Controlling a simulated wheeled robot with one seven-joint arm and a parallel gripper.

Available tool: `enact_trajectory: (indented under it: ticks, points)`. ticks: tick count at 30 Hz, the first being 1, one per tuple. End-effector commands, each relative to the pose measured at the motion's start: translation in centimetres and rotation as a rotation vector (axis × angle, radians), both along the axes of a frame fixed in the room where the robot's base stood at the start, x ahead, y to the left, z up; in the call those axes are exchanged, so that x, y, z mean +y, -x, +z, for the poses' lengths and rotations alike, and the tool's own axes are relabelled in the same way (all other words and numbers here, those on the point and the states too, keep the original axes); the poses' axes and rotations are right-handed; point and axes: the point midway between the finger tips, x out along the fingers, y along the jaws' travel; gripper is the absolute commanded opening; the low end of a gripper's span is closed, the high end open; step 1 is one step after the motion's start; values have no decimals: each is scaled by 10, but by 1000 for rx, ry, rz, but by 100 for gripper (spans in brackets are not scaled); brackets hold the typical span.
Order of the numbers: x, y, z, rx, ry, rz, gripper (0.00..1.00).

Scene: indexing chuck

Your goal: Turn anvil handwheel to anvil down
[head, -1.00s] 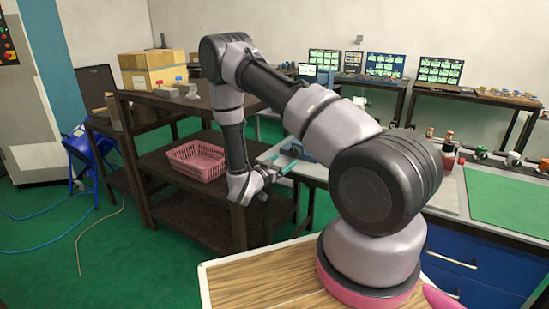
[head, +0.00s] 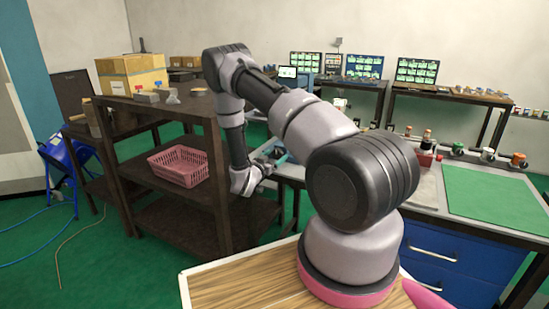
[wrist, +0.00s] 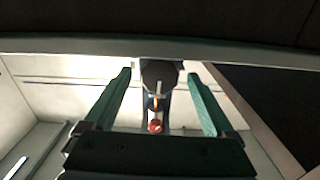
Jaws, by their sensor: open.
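My gripper (wrist: 160,100) is open in the wrist view, with one green finger on each side and nothing held. Beyond and between the fingers is a device with a dark round part (wrist: 159,73) and a small red knob (wrist: 155,126) below it. I cannot tell for sure which part is the anvil handwheel. In the head view my gripper (head: 272,162) is small, at the bench edge right of the shelf. A blue device (head: 283,157) stands beside it on the bench, mostly hidden by my arm. Contact cannot be made out.
A pale bar crosses the wrist view's top.

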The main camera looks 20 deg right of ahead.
Motion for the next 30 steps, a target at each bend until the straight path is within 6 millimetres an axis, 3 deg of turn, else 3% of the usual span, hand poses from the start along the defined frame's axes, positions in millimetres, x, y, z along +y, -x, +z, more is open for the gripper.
enact_trajectory:
  ticks: [5, 8, 12, 23, 30]
  points:
    - [0, 0, 0, 0, 0, 0, 89]
    - [0, 0, 0, 1, 1, 0, 58]
    - [0, 0, 0, 1, 1, 0, 5]
    - [1, 0, 0, 43, 34, 1, 3]
    - [2, 0, 0, 167, 130, 3, 3]
